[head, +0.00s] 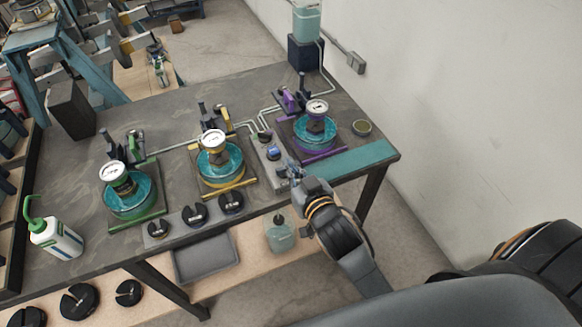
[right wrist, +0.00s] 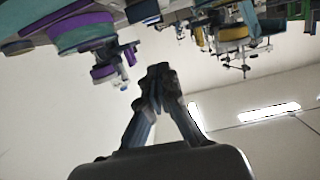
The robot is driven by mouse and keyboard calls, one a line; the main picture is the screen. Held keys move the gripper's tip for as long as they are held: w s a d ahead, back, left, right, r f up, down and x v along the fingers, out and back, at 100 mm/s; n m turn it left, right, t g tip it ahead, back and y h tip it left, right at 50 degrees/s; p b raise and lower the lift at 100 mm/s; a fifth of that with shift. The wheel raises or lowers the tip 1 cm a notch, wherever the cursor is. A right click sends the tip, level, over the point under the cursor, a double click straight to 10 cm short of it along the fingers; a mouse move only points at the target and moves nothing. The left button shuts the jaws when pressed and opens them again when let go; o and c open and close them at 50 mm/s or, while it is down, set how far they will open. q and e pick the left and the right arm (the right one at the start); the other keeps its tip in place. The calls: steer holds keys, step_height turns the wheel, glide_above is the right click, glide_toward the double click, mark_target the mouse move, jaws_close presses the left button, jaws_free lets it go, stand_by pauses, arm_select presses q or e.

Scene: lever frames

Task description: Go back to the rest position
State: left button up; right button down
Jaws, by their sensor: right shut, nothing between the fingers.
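My right gripper (head: 292,172) is at the front edge of the grey table (head: 290,80), beside the small grey control box (head: 272,158) with knobs. In the right wrist view the right gripper (right wrist: 158,80) has its fingertips together and nothing shows between them. Three stations with teal dishes and round gauges stand on the table: a green one (head: 137,222), a yellow one (head: 232,186) and a purple one (head: 322,156). The purple station also shows at upper left in the right wrist view (right wrist: 88,20). My left gripper is in neither view.
A white bottle with a green spout (head: 56,240) stands at the left. Dark slotted weights (head: 195,212) sit along the front edge. A grey tray (head: 206,258) and a flask (head: 280,235) are on the lower shelf. A white wall (head: 450,90) bounds the right side.

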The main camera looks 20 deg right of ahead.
steer(key=shift+w, duration=0.1)
stand_by(0.6)
steer(key=s+d+f+n+g, duration=0.1)
steer(key=s+f+g, duration=0.25)
steer(key=s, duration=0.45)
steer(key=s+d+f+g, duration=0.1)
steer(key=s+f+g, duration=0.1)
steer(key=s+g, duration=0.4)
steer(key=s+d+f+n+g, duration=0.1)
steer(key=s+f+g, duration=0.2)
steer(key=s, duration=0.6)
step_height(320, 180, down, 31)
steer(key=s+b, duration=0.1)
steer(key=b, duration=0.2)
steer(key=s+d+f+g+b, duration=0.2)
steer(key=s+d+f, duration=0.1)
steer(key=s+f, duration=1.3)
steer(key=shift+s+f+h, duration=0.2)
steer(key=shift+f+h, duration=0.1)
steer(key=shift+f, duration=0.3)
